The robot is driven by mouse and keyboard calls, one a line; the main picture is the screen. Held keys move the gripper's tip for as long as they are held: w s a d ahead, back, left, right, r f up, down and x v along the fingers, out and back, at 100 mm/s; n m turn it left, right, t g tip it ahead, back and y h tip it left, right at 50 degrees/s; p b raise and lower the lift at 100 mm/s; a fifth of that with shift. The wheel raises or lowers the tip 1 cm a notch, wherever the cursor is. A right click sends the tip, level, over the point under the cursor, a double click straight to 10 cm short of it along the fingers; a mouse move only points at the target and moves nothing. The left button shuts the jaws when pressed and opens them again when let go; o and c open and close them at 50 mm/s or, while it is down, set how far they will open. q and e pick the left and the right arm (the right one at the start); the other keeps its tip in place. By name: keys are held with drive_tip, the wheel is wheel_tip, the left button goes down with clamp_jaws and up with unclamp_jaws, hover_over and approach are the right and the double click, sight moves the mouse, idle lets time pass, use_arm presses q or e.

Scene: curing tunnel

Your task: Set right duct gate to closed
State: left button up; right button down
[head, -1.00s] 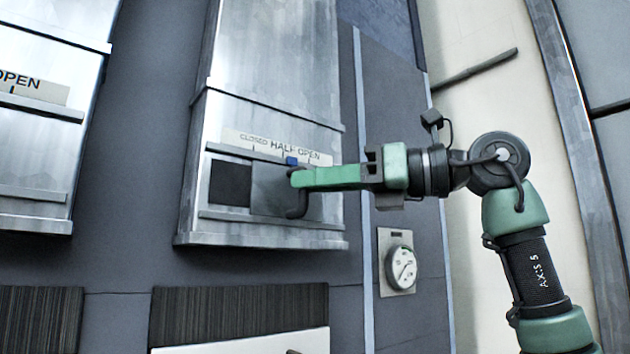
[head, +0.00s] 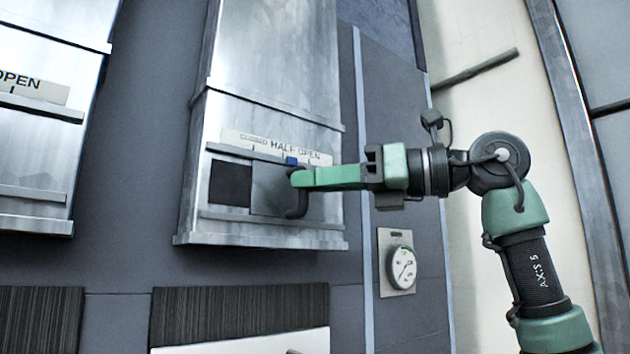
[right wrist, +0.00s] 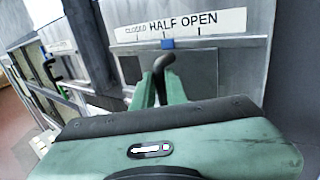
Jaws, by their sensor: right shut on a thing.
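The right duct gate (head: 269,188) is a grey sliding plate in the metal duct. A dark opening (head: 230,184) shows to its left. The label strip (head: 277,146) reads CLOSED, HALF, OPEN. The blue marker (head: 291,161) sits between HALF and OPEN in the head view; in the right wrist view the blue marker (right wrist: 167,43) is below HALF. My right gripper (head: 297,181) is shut on the gate's dark curved handle (head: 298,204). The handle also shows between the fingers in the right wrist view (right wrist: 164,63). My left gripper is not in view.
Another duct (head: 40,130) with an OPEN label stands at the left. A round dial (head: 401,265) is on the wall below my right arm. Dark ribbed panels (head: 240,314) are below the duct.

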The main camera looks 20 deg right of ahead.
sight(276, 175)
drive_tip(key=a, duration=0.2)
drive_tip(key=s+a, duration=0.1)
drive_tip(key=a, duration=0.1)
drive_tip(key=s+a, duration=0.1)
drive_tip(key=a, duration=0.1)
drive_tip(key=shift+s+b, duration=0.1)
drive_tip(key=shift+b, duration=0.25)
